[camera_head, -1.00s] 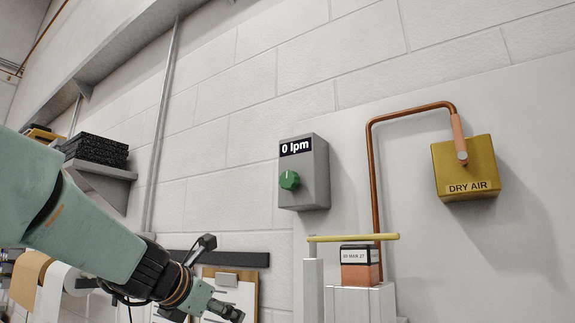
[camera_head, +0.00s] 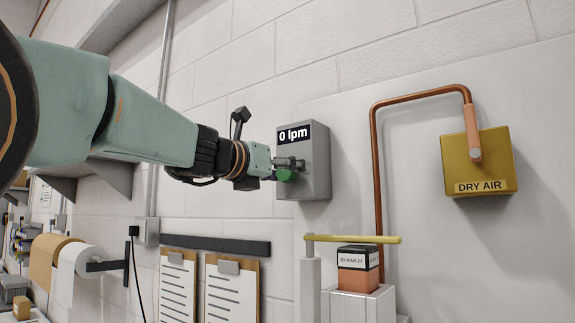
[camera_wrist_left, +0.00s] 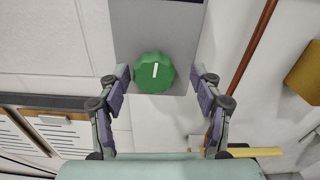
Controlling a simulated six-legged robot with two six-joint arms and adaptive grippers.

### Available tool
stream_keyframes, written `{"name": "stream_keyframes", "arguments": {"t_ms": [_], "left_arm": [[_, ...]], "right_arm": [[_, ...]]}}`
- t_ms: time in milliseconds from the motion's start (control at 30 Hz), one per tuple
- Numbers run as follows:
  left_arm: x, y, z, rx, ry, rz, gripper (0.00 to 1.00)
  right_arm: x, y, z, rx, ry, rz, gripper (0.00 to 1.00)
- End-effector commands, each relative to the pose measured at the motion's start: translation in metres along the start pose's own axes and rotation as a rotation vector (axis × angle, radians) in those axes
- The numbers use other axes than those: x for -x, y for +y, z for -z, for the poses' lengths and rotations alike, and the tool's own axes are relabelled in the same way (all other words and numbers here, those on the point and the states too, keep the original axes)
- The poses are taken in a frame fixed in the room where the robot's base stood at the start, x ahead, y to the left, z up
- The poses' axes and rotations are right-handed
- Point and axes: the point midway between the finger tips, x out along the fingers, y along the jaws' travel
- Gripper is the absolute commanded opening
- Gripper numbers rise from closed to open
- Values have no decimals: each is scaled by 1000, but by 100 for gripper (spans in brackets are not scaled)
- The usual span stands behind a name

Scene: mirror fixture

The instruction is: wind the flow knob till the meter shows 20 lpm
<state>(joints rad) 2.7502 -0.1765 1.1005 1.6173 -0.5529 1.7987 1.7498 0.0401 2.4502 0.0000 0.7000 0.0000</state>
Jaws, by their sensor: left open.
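The flow knob is green and round with a white mark. In the left wrist view the knob (camera_wrist_left: 154,73) sits between my open fingers, and the mark points straight up and down in that picture. In the head view the knob (camera_head: 287,175) is partly hidden by my left gripper (camera_head: 288,168). The grey meter box (camera_head: 318,165) carries the knob, and its display (camera_head: 294,134) reads 0 lpm. In the left wrist view my left gripper (camera_wrist_left: 160,82) is open, with a finger on each side of the knob and gaps to it. My right gripper is not in view.
A copper pipe (camera_head: 377,190) runs right of the box to a yellow DRY AIR box (camera_head: 478,162). Below are a yellow bar (camera_head: 352,239) and a dated block (camera_head: 358,270) on a white stand. Clipboards (camera_head: 231,290) and paper rolls (camera_head: 72,270) hang lower left.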

Motion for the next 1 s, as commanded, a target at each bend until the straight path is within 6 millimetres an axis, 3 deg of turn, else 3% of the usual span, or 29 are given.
{"name": "stream_keyframes", "arguments": {"t_ms": [400, 1000], "left_arm": [[-11, 0, 1, 0, 1, 0, 64], [-10, 1, 2, 1, 1, -1, 14]], "right_arm": [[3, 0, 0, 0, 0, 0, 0], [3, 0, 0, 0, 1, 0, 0]]}}
